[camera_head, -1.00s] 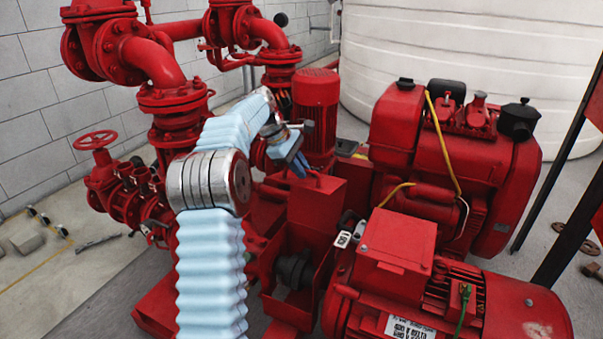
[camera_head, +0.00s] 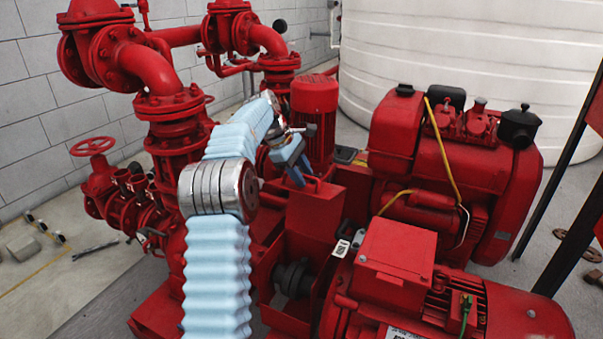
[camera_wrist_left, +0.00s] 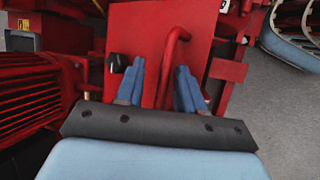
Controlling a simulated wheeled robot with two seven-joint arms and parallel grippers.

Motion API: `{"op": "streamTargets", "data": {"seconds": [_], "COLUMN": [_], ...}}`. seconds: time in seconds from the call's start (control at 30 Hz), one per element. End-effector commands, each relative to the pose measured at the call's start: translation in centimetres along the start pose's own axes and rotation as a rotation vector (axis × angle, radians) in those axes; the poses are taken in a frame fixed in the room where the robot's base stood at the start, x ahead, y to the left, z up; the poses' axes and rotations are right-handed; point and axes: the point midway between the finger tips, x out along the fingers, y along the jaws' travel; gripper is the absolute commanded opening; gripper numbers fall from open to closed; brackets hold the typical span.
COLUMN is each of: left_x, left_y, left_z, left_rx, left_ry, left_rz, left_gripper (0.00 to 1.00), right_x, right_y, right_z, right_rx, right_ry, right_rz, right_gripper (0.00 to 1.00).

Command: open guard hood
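The guard hood (camera_head: 316,208) is a red sheet-metal box part in the middle of the head view, with a dark round coupling (camera_head: 293,278) exposed below it in an open red housing. In the left wrist view, the red hood panel (camera_wrist_left: 198,48) carries a bent red bar handle (camera_wrist_left: 172,60). My left gripper (camera_head: 297,176) is at the upper edge of the hood. Its two blue fingers (camera_wrist_left: 160,68) are apart, one on each side of the handle, with gaps showing. My right gripper is in neither view.
A red electric motor (camera_head: 400,275) stands at the front right and a red engine (camera_head: 455,170) behind it. A red vertical motor (camera_head: 315,110) is close behind my left gripper. Red pipes (camera_head: 170,115) rise at the left.

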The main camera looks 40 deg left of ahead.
Motion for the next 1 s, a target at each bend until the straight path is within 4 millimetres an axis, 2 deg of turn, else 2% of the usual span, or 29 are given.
{"op": "streamTargets", "data": {"seconds": [0.13,0.23,0.43,0.6,1.0], "left_x": [-0.2,-1.1,-4.8,-6.8,-7.5], "left_y": [0.0,0.1,0.1,0.1,0.0], "left_z": [0.0,-0.1,-0.1,-0.1,0.0], "left_rx": [0.000,0.000,0.000,0.000,0.000], "left_ry": [0.002,0.003,0.003,0.002,0.000], "left_rz": [0.002,0.005,0.005,0.002,0.000], "left_gripper": [0.38,0.38,0.38,0.38,0.38], "right_x": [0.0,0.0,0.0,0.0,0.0], "right_y": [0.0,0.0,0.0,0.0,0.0], "right_z": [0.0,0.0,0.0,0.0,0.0], "right_rx": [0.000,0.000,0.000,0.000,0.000], "right_ry": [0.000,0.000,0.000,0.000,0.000], "right_rz": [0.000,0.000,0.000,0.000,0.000], "right_gripper": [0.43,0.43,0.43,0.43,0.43]}}
